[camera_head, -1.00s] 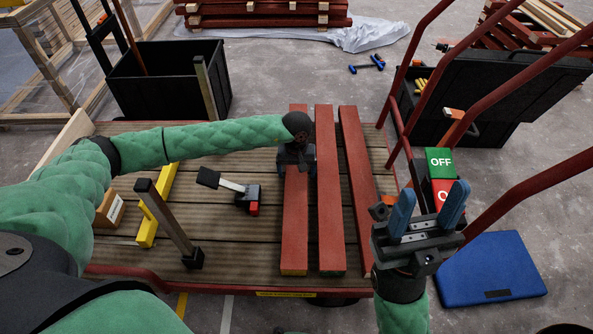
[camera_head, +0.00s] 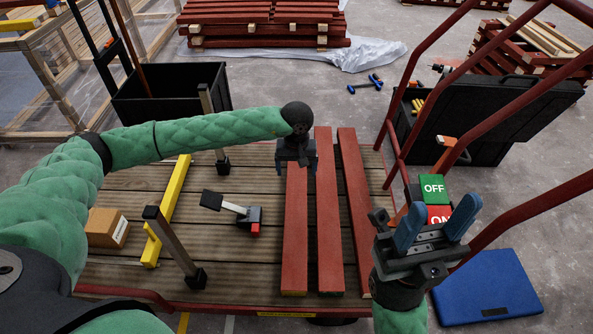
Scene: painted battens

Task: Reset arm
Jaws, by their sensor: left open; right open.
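My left arm in its green sleeve reaches in from the left, and my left gripper (camera_head: 297,166) is over the far end of the leftmost red batten (camera_head: 295,235). Its fingers point down and are mostly hidden by the wrist, and I cannot tell whether they touch the batten. My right gripper (camera_head: 436,222) is at the lower right, with its two blue fingers pointing up and spread apart, empty. It is beside the rightmost red batten (camera_head: 356,200). A middle red batten (camera_head: 328,220) lies between the other two.
The battens lie on a slatted cart deck (camera_head: 240,270) with red rails. A mallet (camera_head: 228,207), yellow level (camera_head: 170,205), upright post (camera_head: 175,245) and cardboard box (camera_head: 104,228) are on its left. A green-and-red OFF/ON block (camera_head: 433,190) is near my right gripper. A blue case (camera_head: 487,285) lies on the floor.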

